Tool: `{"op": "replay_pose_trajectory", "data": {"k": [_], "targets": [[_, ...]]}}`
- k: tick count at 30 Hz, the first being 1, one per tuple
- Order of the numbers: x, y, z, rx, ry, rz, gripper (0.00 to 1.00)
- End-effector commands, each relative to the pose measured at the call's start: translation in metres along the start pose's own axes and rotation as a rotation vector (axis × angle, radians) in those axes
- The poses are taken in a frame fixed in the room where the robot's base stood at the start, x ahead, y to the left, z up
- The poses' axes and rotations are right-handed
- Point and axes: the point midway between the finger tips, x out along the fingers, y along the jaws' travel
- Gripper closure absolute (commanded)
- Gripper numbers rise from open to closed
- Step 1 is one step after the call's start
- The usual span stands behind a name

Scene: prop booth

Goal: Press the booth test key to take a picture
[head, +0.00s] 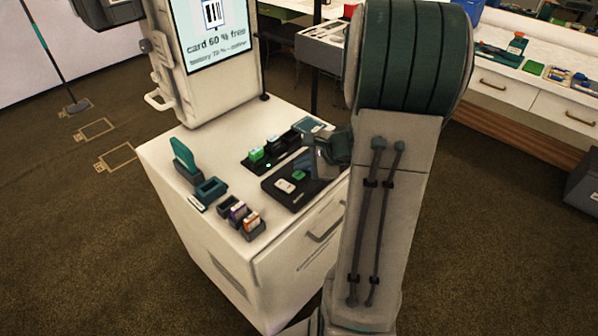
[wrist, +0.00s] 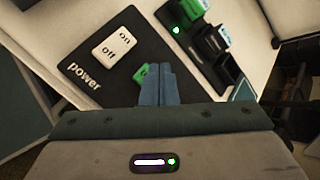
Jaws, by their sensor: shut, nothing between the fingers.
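The black control panel (head: 276,191) lies on the white cabinet top; it also shows in the wrist view (wrist: 88,82). It carries a white on/off rocker (head: 284,186) above the word "power" and a green key (head: 299,176). In the wrist view the rocker (wrist: 114,46) is in full sight, while the green key (wrist: 140,74) is partly hidden behind my fingers. My gripper (wrist: 159,68) is shut and empty, its blue-grey fingertips over or beside the green key. I cannot tell whether they touch it. In the head view my gripper (head: 320,168) is at the panel's far right, partly behind my arm.
A white booth screen (head: 213,30) reads "card 60 % free". Black chargers with green-topped batteries (head: 257,154) sit behind the panel. A teal upright item (head: 184,158), a teal holder (head: 210,188) and a rack of small cards (head: 240,216) stand to the left.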

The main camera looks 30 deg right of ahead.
Motion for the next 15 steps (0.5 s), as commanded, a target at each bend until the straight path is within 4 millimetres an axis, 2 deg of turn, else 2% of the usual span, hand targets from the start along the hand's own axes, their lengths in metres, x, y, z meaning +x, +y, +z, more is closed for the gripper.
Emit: {"op": "replay_pose_trajectory", "data": {"k": [10,15], "targets": [[-0.002,-0.001,0.001,0.000,0.000,0.000,1.00],[-0.011,-0.008,0.008,-0.001,0.000,-0.001,1.00]]}}
